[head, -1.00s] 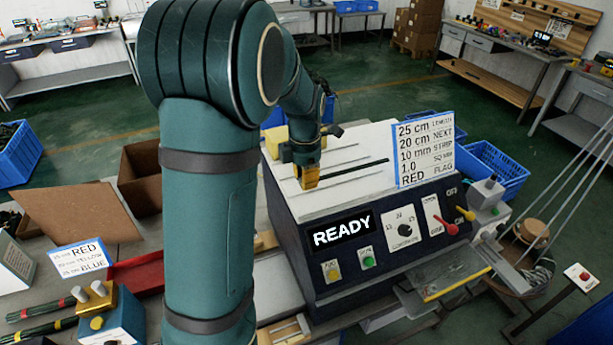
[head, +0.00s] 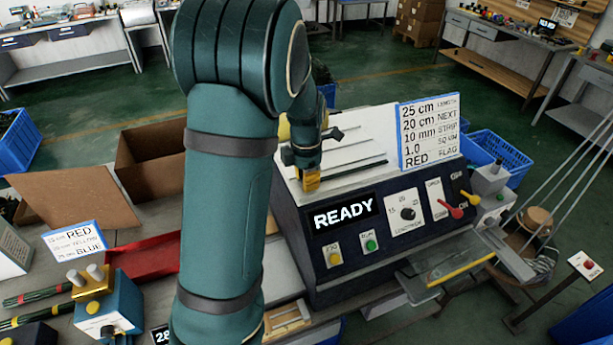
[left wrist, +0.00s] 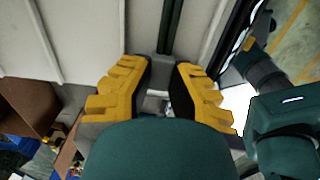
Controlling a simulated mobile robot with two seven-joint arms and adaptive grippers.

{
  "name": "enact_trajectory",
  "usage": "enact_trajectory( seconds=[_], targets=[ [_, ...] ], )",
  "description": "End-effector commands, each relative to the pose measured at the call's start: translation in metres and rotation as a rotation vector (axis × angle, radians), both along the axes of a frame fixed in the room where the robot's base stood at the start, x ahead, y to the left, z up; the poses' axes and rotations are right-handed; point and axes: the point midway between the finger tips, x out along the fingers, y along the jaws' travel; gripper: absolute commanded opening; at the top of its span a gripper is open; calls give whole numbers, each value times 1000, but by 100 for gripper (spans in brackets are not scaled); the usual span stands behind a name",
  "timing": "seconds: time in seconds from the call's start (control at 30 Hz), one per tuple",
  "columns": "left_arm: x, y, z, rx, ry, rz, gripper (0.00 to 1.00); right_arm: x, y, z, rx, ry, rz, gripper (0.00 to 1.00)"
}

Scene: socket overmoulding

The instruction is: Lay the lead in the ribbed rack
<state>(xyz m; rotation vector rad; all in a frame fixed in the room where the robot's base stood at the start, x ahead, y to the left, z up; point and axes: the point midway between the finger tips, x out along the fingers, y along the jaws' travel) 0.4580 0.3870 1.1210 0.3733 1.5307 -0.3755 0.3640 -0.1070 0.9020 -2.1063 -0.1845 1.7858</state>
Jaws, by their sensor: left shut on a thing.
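The ribbed rack (head: 355,131) is the pale, sloping top of the dark machine, with thin parallel ribs across it. My left gripper (head: 311,181) has yellow fingertips and is at the rack's front left edge. It is shut on one end of the dark lead (head: 358,171), which stretches right along the rack's front edge. In the left wrist view, the lead (left wrist: 171,22) runs away from between the yellow fingers (left wrist: 163,92), beside pale ribs. I cannot tell whether the lead touches the rack. My right gripper is not in view.
A sign (head: 428,133) stands at the rack's right end. The machine's front has a READY display (head: 343,214), buttons and red and yellow levers. A blue and gold fixture (head: 107,300) and a red tray (head: 142,258) are at the left.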

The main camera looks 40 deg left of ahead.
Motion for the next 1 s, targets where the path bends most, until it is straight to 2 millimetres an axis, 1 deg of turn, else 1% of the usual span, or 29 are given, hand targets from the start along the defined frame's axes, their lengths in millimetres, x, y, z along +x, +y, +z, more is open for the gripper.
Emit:
enact_trajectory(
  seconds=[0.1, 0.13, 0.17, 0.2, 0.47, 0.6, 0.67, 0.77, 1.0],
  targets=[
    [0, 0, 0, 0, 0, 0, 0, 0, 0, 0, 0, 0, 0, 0],
    [0, 0, 0, 0, 0, 0, 30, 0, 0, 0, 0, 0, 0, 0],
    [0, 0, 0, 0, 0, 0, 40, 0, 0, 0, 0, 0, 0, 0],
    [0, 0, 0, 0, 0, 0, 45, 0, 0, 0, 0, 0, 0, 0],
    [0, 0, 0, 0, 0, 1, 45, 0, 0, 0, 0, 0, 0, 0],
    [1, 0, 8, 0, -4, 1, 45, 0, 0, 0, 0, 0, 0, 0],
    [1, 0, 15, 0, -4, -1, 45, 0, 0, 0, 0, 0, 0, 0],
    [1, 0, 33, -1, -6, -2, 45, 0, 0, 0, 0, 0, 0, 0],
    [1, 0, 82, 0, -7, -2, 45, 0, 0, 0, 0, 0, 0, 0]
  ],
)
